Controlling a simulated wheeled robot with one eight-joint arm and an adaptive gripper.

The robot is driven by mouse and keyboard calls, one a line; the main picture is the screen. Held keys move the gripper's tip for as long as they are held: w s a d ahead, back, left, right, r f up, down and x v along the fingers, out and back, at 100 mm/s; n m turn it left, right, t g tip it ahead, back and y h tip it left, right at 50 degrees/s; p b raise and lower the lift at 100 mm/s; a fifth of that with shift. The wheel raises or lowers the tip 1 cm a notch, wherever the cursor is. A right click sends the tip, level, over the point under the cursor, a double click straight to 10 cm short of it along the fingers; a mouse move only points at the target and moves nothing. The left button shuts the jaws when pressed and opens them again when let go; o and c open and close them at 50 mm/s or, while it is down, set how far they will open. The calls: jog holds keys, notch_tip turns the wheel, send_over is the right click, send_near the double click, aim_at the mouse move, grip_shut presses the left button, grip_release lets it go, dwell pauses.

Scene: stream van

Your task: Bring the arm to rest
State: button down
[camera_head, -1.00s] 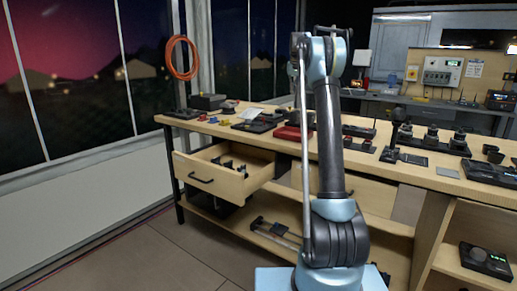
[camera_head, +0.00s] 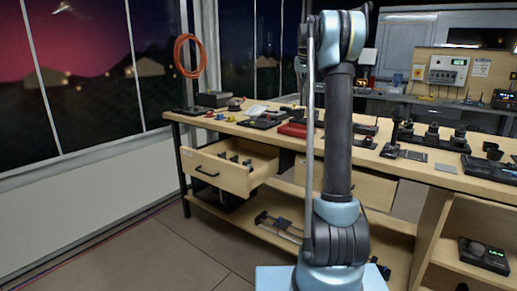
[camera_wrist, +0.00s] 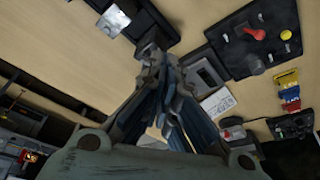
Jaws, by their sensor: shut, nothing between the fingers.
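My arm (camera_head: 338,130) stands nearly upright in the middle of the head view, with its pale blue joints at top and bottom. My gripper (camera_wrist: 155,52) shows in the wrist view, its two fingers meeting at the tips with nothing between them. It points over the wooden bench top (camera_wrist: 185,85). In the head view the gripper is hidden behind or beyond the upper arm.
An open drawer (camera_head: 216,176) sticks out of the wooden bench (camera_head: 410,162) at left. The bench carries several dark devices and a red box (camera_head: 298,130). An orange cable coil (camera_head: 188,55) hangs at the window. Floor (camera_head: 150,250) at left is clear.

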jog(key=s+a+f, duration=0.1)
jog(key=s+f, duration=0.2)
jog(key=s, duration=0.8)
jog(key=s+f, duration=0.3)
jog(key=s, duration=0.8)
jog(key=s+a+f, duration=0.1)
jog(key=s+f, duration=0.2)
jog(key=s, duration=0.9)
jog(key=s+f+g, duration=0.1)
jog(key=s+f, duration=2.2)
jog(key=s, duration=0.3)
jog(key=shift+s+a+f, duration=0.15)
jog(key=shift+a+f, duration=0.1)
jog(key=shift+a, duration=0.1)
